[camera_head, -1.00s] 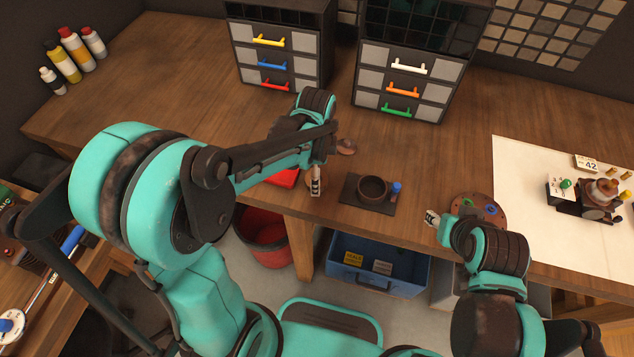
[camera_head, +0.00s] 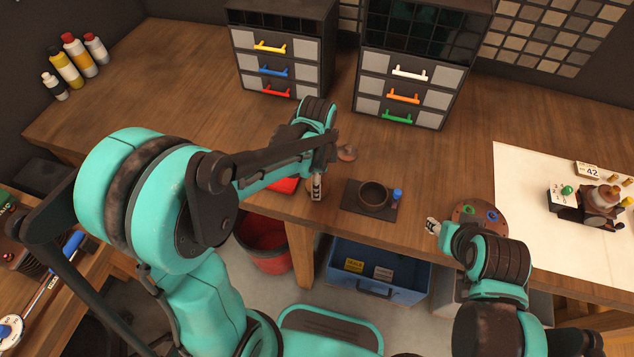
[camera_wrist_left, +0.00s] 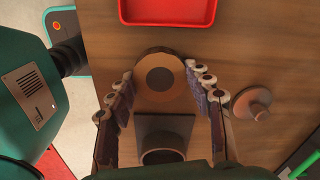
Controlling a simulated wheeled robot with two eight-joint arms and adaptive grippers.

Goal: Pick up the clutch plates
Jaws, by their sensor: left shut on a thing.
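A tan-brown ring-like disc with a dark centre, which looks like the clutch plates (camera_wrist_left: 160,78), sits between the fingers of my left gripper (camera_wrist_left: 160,90) in the left wrist view. The fingers are shut on its sides. In the head view my left gripper (camera_head: 316,187) is low at the table's front edge, left of the black mat, and mostly hides the disc. I cannot tell whether the disc touches the table. My right gripper (camera_head: 432,226) is near the front edge, left of a round brown tray; its jaw opening is unclear.
A dark cup (camera_head: 374,195) and a blue-capped item (camera_head: 397,194) are on a black mat (camera_head: 352,204). A red tray (camera_wrist_left: 168,20) and a brown knobbed disc (camera_wrist_left: 252,102) are close to my left gripper. The round tray (camera_head: 468,211) holds small coloured pieces. Drawer cabinets stand behind.

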